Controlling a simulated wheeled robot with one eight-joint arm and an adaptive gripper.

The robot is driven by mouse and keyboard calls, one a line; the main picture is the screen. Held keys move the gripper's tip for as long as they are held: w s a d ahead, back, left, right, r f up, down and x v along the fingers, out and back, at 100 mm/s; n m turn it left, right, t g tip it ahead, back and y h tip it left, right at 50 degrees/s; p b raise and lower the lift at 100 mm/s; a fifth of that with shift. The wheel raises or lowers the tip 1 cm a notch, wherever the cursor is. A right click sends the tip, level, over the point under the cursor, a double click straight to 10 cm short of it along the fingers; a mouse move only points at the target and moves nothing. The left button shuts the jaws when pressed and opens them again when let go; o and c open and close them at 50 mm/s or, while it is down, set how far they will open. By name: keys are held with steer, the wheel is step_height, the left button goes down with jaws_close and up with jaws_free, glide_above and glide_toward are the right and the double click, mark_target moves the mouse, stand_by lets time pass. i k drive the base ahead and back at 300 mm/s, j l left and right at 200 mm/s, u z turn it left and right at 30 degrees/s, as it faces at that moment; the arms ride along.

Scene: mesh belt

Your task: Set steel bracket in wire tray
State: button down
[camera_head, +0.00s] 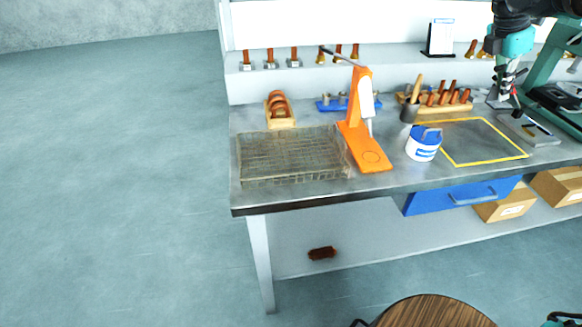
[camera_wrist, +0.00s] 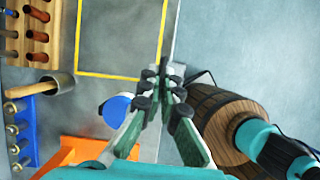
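The wire tray (camera_head: 290,176) is a shallow mesh basket at the left end of the bench, and I see nothing I can name inside it. My gripper (camera_head: 515,94) hangs above the right part of the bench in the head view, far from the tray. In the wrist view my gripper (camera_wrist: 160,78) has its green fingers drawn close together near the bench's front edge. A thin dark strip shows at the fingertips; I cannot tell whether it is the steel bracket in the grip. I make out no loose bracket on the bench.
The orange press (camera_head: 370,158) stands right of the tray, with a blue-and-white tub (camera_head: 423,146) beside it. A yellow outline (camera_head: 465,163) marks a bare patch. A barrel (camera_head: 435,312) stands in front of the bench.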

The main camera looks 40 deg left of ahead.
mark_target(290, 158)
steer(key=u, duration=1.35)
steer(key=i+l+u, duration=0.1)
steer(key=l+u, duration=0.95)
steer(key=l, duration=0.65)
